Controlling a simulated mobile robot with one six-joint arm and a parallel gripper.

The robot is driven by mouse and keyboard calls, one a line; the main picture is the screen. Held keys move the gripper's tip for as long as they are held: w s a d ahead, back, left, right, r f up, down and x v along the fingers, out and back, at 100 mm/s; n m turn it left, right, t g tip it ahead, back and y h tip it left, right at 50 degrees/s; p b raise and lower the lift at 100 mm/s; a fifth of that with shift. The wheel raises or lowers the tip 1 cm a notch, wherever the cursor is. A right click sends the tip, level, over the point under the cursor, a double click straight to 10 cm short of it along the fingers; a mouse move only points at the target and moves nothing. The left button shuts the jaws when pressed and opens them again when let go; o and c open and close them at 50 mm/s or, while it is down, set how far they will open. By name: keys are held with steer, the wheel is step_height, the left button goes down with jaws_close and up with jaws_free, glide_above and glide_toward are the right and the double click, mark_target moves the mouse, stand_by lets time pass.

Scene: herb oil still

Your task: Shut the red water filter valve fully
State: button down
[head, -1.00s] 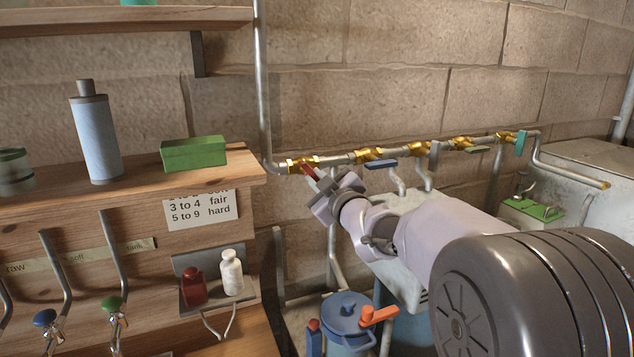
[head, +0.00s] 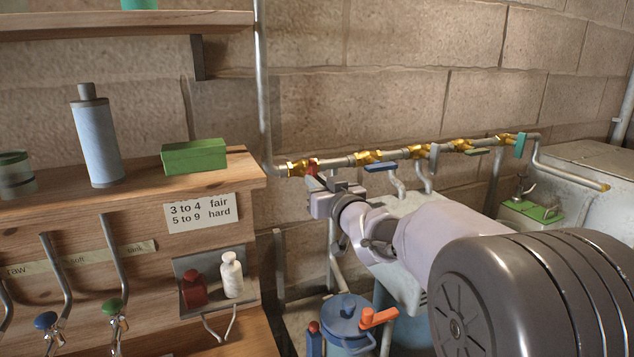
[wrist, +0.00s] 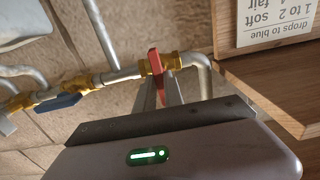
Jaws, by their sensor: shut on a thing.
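The red valve handle (head: 312,166) is on the leftmost brass valve (head: 297,168) of the wall pipe. In the wrist view the red handle (wrist: 155,64) lies across the pipe, roughly square to it, on the brass body (wrist: 177,61). My gripper (head: 318,182) is at the handle from the front and below. In the wrist view its grey fingers (wrist: 166,94) are shut on the handle's near end, one on each side. The fingers hide part of that end.
A blue-handled valve (head: 380,167) is close to the right on the same pipe, with grey, green and teal handles (head: 520,146) further along. The wooden shelf with a green box (head: 194,156) is to the left. A blue canister (head: 347,312) stands below.

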stand_by(0.5)
steer(key=c, duration=1.5)
jaws_free()
steer(key=shift+o, duration=0.2)
steer(key=p+v, duration=0.1)
steer(key=v, duration=1.6)
steer(key=shift+s, duration=0.2)
